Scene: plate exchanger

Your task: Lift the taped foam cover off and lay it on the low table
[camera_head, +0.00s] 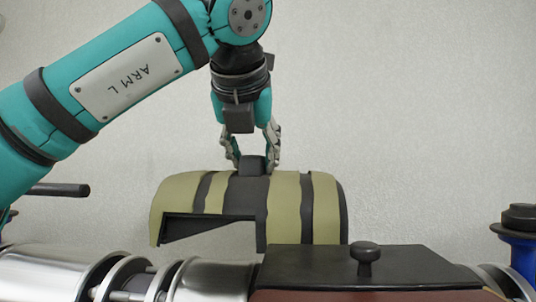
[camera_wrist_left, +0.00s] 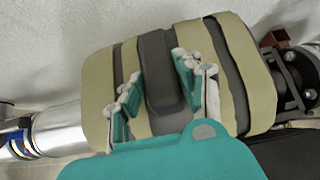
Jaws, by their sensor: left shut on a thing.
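The foam cover (camera_head: 285,205) is a curved khaki shell with dark tape bands and a cut-out at its lower left. My left gripper (camera_head: 251,163) points down from above and is shut on the dark raised grip on its top. In the head view the wall shows under parts of its lower edge, above the silver pipe. The left wrist view shows the cover (camera_wrist_left: 98,92) from above, with the gripper (camera_wrist_left: 155,82) fingers on both sides of the grip. The low table and my right gripper are not in view.
A silver flanged pipe (camera_head: 215,281) runs along the bottom. A black lid with a knob (camera_head: 367,259) stands in front of the cover's lower right. A blue fitting with a black top (camera_head: 519,235) is at the right edge. The wall behind is bare.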

